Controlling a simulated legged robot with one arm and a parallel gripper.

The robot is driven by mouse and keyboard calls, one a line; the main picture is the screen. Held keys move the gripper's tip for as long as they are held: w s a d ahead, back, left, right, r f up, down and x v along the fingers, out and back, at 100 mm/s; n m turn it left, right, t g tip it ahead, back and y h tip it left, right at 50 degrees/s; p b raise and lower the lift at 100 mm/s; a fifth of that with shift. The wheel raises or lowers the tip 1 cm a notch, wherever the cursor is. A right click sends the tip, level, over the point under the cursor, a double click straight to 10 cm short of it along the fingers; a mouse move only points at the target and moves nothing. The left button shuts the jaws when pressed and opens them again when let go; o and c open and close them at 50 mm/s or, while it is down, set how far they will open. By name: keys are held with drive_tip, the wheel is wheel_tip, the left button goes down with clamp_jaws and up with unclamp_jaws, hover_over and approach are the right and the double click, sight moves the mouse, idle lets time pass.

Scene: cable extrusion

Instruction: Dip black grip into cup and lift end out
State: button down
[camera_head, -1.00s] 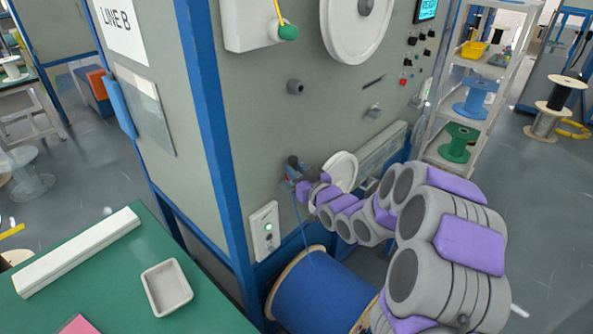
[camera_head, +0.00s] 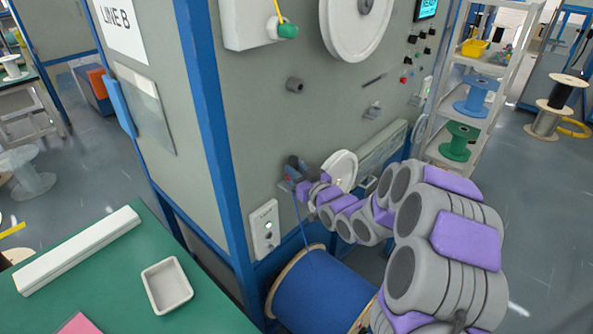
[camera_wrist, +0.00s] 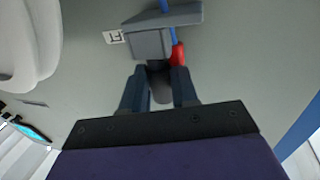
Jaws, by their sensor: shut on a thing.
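My gripper (camera_wrist: 159,85) has its two dark fingers closed around a short dark grip (camera_wrist: 158,66) in the wrist view. The grip sits directly against a grey block (camera_wrist: 152,43) with a flat grey plate over it. A red piece (camera_wrist: 178,54) is beside the block, and a blue cable (camera_wrist: 164,6) runs by it. I cannot make out a cup clearly, nor whether the grip's end is inside one.
The grey machine wall (camera_head: 225,60) with blue posts stands close to my arm. A blue cable spool (camera_head: 325,292) sits below. A white wheel (camera_head: 342,170) is just beside the gripper. A green table (camera_head: 110,290) with a white tray (camera_head: 167,286) is at left.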

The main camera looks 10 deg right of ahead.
drive_tip(key=shift+r, duration=0.1)
drive_tip(key=shift+r+p, duration=1.1)
drive_tip(key=shift+r, duration=0.75)
